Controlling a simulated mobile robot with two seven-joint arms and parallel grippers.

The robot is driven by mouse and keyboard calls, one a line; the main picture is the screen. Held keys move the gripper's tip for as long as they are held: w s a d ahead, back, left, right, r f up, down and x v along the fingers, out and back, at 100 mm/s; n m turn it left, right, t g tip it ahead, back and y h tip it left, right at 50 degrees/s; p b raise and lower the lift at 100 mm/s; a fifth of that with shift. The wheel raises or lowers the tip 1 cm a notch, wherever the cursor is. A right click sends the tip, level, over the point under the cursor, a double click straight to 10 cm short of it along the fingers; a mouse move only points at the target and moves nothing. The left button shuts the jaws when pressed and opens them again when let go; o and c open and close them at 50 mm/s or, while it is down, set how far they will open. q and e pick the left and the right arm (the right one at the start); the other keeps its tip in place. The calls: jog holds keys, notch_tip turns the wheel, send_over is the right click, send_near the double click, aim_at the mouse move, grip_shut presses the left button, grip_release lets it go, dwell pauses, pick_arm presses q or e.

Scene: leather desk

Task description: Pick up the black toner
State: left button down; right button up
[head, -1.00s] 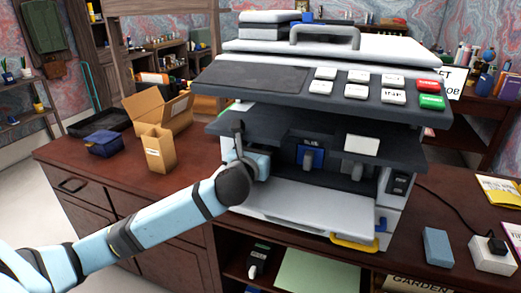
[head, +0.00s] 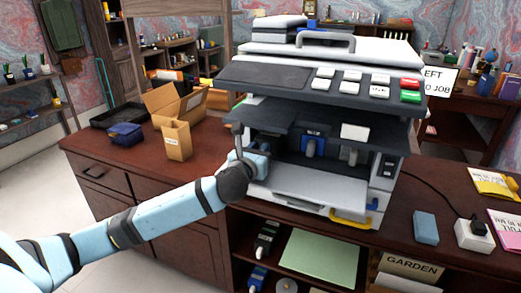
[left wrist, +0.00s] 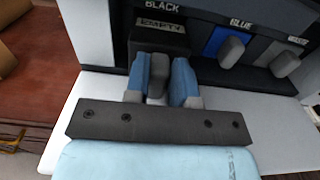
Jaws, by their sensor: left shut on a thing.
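In the left wrist view, a black toner (left wrist: 174,45) with an "EMPTY" label sits in the slot marked "BLACK". Its grey handle (left wrist: 157,88) is between the two blue fingers of my left gripper (left wrist: 162,95), which is shut on it. In the head view, my left gripper (head: 256,163) reaches into the left of the open bay of the copier (head: 308,187); the arm and bay hide most of this toner. Another dark cartridge (head: 266,236) lies on the shelf below. My right gripper is not in view.
A blue toner (head: 313,146) and a dark one with a grey handle sit to the right in the bay. The copier's white tray juts out below my fingers. Open boxes (head: 178,142) stand left on the desk; a blue block (head: 425,228) lies right.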

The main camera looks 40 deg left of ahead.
pick_arm(q)
jog(key=c, duration=0.9)
grip_release()
jog(key=p+v, duration=0.1)
jog(key=v, duration=1.2)
jog(key=shift+s, duration=0.4)
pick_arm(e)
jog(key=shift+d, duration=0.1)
